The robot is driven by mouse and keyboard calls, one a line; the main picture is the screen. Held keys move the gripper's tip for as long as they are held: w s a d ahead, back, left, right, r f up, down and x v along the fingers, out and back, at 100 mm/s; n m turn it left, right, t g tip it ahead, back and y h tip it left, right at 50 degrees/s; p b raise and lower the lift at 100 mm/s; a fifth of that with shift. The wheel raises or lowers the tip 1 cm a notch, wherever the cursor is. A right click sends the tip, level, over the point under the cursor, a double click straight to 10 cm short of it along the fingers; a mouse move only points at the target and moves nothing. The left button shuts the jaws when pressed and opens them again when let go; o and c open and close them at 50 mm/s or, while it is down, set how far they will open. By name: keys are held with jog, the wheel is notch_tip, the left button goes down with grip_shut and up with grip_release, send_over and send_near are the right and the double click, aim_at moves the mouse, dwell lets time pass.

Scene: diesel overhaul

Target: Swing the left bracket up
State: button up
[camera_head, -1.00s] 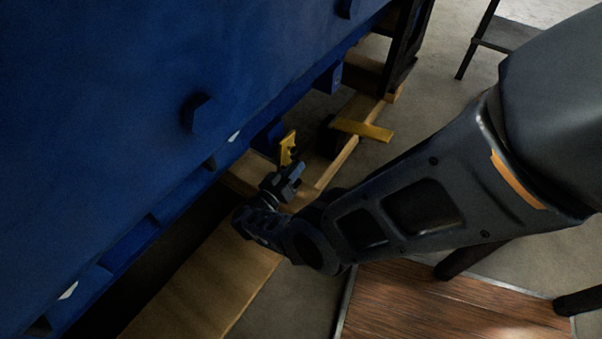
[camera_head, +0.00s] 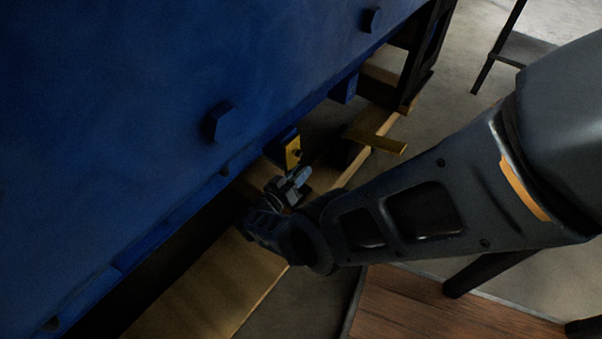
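A yellow bracket (camera_head: 293,153) with a dark bolt or pivot stands at the lower edge of the blue engine block (camera_head: 150,110). A second yellow bracket (camera_head: 378,141) sticks out to the right, farther along the same edge, above a wooden beam. The view does not settle which of them is the left bracket. My gripper (camera_head: 298,177) is just below the nearer bracket, close to its lower end. Whether it touches the bracket cannot be made out. Its fingers are small and dark, and their opening does not show clearly.
Wooden beams (camera_head: 215,285) run under the block. Hexagonal blue bosses (camera_head: 217,122) stick out of its side. A wooden-topped platform (camera_head: 440,315) lies at the bottom right, and a dark stool (camera_head: 520,48) stands at the top right. Grey floor lies between.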

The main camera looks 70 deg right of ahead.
jog(key=v, duration=0.7)
jog(key=shift+a, duration=0.4)
jog(key=shift+w, duration=0.1)
